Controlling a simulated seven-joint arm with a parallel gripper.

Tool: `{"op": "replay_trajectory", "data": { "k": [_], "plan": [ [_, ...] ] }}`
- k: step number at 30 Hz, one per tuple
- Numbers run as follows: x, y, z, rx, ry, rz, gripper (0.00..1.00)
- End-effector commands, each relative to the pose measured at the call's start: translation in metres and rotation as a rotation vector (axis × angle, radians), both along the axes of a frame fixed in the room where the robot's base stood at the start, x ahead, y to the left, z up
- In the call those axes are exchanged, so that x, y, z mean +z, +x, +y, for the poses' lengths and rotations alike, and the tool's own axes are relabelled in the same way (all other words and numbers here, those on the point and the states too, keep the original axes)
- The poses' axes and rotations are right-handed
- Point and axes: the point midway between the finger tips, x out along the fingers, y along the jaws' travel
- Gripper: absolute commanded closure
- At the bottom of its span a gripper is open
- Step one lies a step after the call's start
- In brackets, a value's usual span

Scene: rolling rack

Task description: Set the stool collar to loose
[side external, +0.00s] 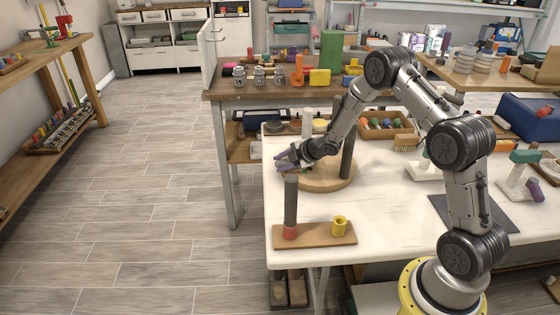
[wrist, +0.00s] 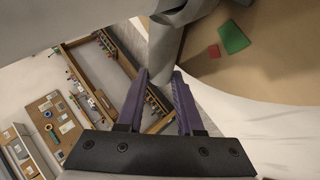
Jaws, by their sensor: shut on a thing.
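The round wooden disc (side external: 325,181) lies on the white table, with a dark post (side external: 347,157) and a pale post (side external: 308,122) rising at it. In the wrist view the disc (wrist: 275,60) carries a green patch (wrist: 233,37) and a red patch (wrist: 213,51). A grey collar (wrist: 185,12) with a grey lever (wrist: 163,50) hangs over the disc's left edge. My gripper (wrist: 160,76) has its purple fingers closed on the lever, one on each side. In the side view my gripper (side external: 283,162) is at the disc's left edge; the collar is hard to make out there.
A brush (side external: 405,142) and a wooden tray (side external: 387,131) lie behind right.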

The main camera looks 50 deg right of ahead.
Motion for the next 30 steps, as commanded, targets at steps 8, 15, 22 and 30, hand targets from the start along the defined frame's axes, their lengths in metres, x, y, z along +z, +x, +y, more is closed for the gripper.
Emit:
{"op": "replay_trajectory", "data": {
  "k": [8, 15, 22, 30],
  "plan": [
    [-0.0001, -0.0076, 0.0014, 0.080, -0.001, 0.000, 1.00],
    [-0.0001, -0.0094, 0.0025, 0.104, -0.001, 0.000, 1.00],
    [-0.0001, -0.0094, 0.0025, 0.106, -0.001, 0.000, 1.00],
    [0.0000, -0.0093, 0.0025, 0.106, -0.001, -0.001, 0.35]
  ]
}}
